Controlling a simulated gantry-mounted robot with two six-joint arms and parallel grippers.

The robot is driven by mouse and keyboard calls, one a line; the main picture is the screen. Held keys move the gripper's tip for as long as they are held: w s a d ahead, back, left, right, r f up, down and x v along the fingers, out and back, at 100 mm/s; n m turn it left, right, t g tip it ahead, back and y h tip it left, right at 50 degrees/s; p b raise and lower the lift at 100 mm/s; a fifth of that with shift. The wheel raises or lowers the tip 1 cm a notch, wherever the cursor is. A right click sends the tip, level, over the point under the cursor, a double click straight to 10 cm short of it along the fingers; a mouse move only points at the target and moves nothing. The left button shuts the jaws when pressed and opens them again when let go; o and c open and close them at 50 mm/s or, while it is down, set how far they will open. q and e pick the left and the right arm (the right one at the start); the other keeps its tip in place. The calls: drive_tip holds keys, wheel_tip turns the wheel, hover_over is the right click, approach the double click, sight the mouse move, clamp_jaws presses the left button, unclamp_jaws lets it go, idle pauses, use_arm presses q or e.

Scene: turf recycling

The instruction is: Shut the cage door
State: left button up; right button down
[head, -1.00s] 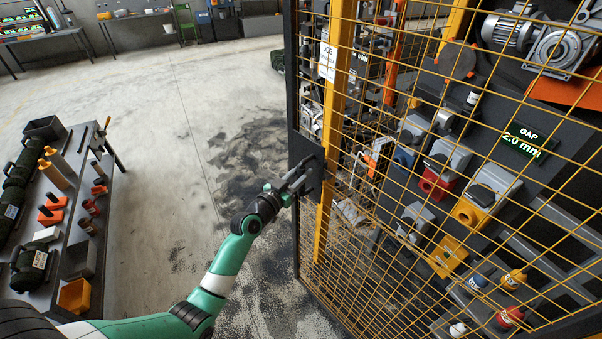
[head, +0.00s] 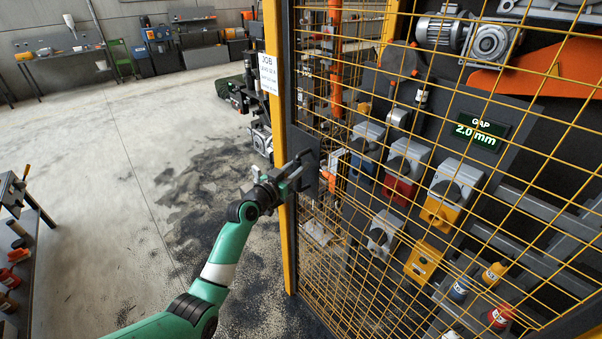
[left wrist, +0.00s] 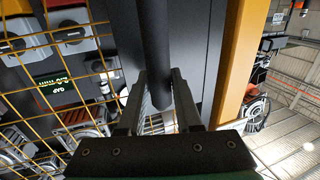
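The cage door (head: 351,269) is a yellow wire mesh panel with a dark edge frame. In the head view its edge stands close beside the yellow post (head: 272,120); I cannot tell whether it is latched. A dark handle plate (head: 309,172) is on that edge. My left gripper (head: 297,176) is at the handle. In the left wrist view a dark upright handle bar (left wrist: 155,45) lies between the two fingers (left wrist: 158,82), which sit close on both sides of it. My right gripper is not in view.
Behind the mesh are machine units with coloured knobs (head: 402,172) and a gap display (head: 481,132) reading 2.0 mm. A bench (head: 38,235) with tools is at the left edge. The stained floor (head: 120,190) between is open.

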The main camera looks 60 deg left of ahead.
use_arm(q)
drive_tip(key=shift+o, duration=1.2)
drive_tip(key=shift+s, duration=0.1)
drive_tip(key=shift+o, duration=0.7)
drive_tip(key=p+v, duration=0.2)
drive_tip(key=v, duration=0.9)
drive_tip(key=shift+s+d, duration=0.2)
drive_tip(key=shift+s, duration=0.05)
drive_tip(key=shift+w, duration=0.1)
